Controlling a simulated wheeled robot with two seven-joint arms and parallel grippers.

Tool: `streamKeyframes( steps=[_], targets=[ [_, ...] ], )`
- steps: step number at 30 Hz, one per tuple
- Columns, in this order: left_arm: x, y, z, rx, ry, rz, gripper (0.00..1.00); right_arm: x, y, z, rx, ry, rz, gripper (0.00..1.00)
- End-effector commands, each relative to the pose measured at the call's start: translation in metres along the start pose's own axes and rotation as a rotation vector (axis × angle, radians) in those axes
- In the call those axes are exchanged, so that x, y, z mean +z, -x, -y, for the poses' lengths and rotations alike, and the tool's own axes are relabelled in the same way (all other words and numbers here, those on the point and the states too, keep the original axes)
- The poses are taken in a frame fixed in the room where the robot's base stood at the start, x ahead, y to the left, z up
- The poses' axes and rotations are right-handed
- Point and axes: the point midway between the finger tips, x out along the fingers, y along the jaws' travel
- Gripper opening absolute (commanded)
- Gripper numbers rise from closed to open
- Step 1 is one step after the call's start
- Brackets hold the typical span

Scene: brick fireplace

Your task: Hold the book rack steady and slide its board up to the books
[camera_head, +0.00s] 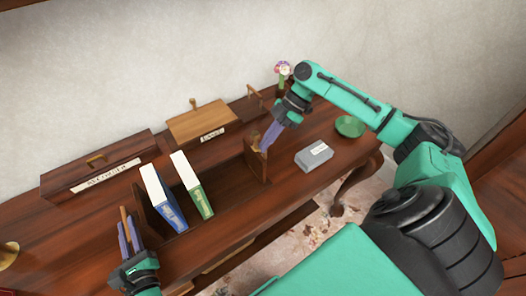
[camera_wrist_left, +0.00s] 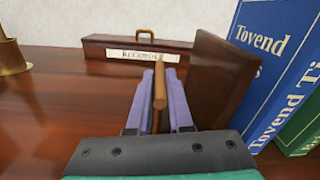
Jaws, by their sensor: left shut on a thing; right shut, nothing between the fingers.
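The wooden book rack (camera_head: 235,199) stands on the dark table. A blue book (camera_head: 170,212) and a green book (camera_head: 201,203) lean in it near its left end panel; they also show in the left wrist view, the blue one (camera_wrist_left: 262,75) and the green one (camera_wrist_left: 300,133). The rack's board (camera_head: 256,165) stands at the right, with a wide gap between it and the green book. My left gripper (camera_head: 128,238) is shut on a brown wooden bar (camera_wrist_left: 160,90) beside the left end panel (camera_wrist_left: 218,80). My right gripper (camera_head: 266,143) is shut and empty, its fingertips at the board's upper edge; contact is unclear.
A labelled dark box (camera_head: 98,168) and a lighter lidded box (camera_head: 200,121) stand behind the rack. A grey box (camera_head: 314,155) and a green dish (camera_head: 349,126) lie right of the board. A flower vase (camera_head: 283,78) is at the back. A brass object (camera_head: 8,254) is at far left.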

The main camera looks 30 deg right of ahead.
Motion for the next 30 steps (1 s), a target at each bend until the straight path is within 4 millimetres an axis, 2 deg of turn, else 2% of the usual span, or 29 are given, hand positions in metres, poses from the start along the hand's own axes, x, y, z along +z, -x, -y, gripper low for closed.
streamKeyframes(
  steps=[14,30],
  targets=[
    [-0.001,0.000,0.000,0.000,0.000,-0.001,0.00,-0.001,-0.001,0.000,0.000,0.000,0.000,0.00],
    [-0.001,0.000,0.001,-0.003,0.000,-0.002,0.00,-0.019,-0.015,0.000,-0.002,0.004,-0.006,0.00]
  ],
)
